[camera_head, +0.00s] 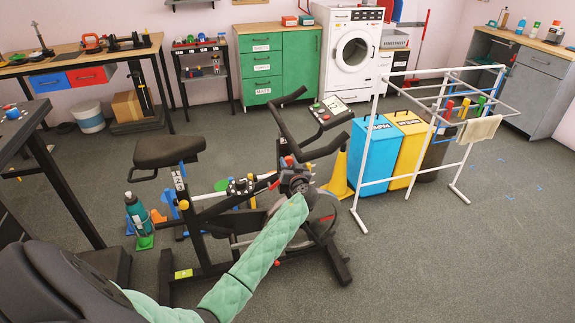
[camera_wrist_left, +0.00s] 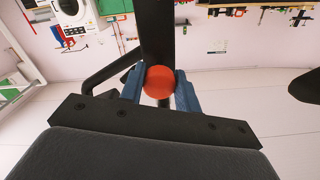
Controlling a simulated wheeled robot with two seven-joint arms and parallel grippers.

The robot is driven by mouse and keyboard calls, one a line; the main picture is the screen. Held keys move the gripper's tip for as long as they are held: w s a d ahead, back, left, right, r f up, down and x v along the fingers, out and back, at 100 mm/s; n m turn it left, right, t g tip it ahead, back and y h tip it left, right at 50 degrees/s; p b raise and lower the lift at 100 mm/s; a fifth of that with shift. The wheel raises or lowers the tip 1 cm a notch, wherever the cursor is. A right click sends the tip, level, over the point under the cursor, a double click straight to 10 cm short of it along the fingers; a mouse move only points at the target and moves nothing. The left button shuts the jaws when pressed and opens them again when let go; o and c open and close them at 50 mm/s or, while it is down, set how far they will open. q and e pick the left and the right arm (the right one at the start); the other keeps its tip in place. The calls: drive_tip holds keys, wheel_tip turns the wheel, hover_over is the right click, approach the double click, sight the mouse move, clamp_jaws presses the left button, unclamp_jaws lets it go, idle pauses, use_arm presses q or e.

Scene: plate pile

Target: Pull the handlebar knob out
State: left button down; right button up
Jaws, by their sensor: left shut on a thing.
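An exercise bike stands in the middle of the head view, with a black handlebar (camera_head: 310,152) and a post that also shows dark in the left wrist view (camera_wrist_left: 157,40). The round red knob (camera_wrist_left: 159,82) sits against this post. My left arm, in a pale green quilted sleeve, reaches in to the bike, and my left gripper (camera_head: 290,168) is at the post below the handlebar. In the left wrist view its two blue-grey fingers (camera_wrist_left: 160,92) are shut on the knob, one on each side. My right gripper is not in view.
The bike's black seat (camera_head: 168,151) is left of the post. A white drying rack (camera_head: 440,120) stands right, by blue (camera_head: 376,150) and yellow (camera_head: 408,148) bins. A yellow cone (camera_head: 339,178) stands behind the bike. The floor at the front right is clear.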

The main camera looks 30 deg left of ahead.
use_arm(q)
drive_tip(key=shift+d+f, duration=0.1)
drive_tip(key=shift+d, duration=0.05)
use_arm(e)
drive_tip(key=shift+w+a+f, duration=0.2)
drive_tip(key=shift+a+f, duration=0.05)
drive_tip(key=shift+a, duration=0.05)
use_arm(q)
drive_tip(key=c, duration=1.3)
unclamp_jaws()
drive_tip(key=o, duration=0.3)
drive_tip(key=shift+s, duration=0.1)
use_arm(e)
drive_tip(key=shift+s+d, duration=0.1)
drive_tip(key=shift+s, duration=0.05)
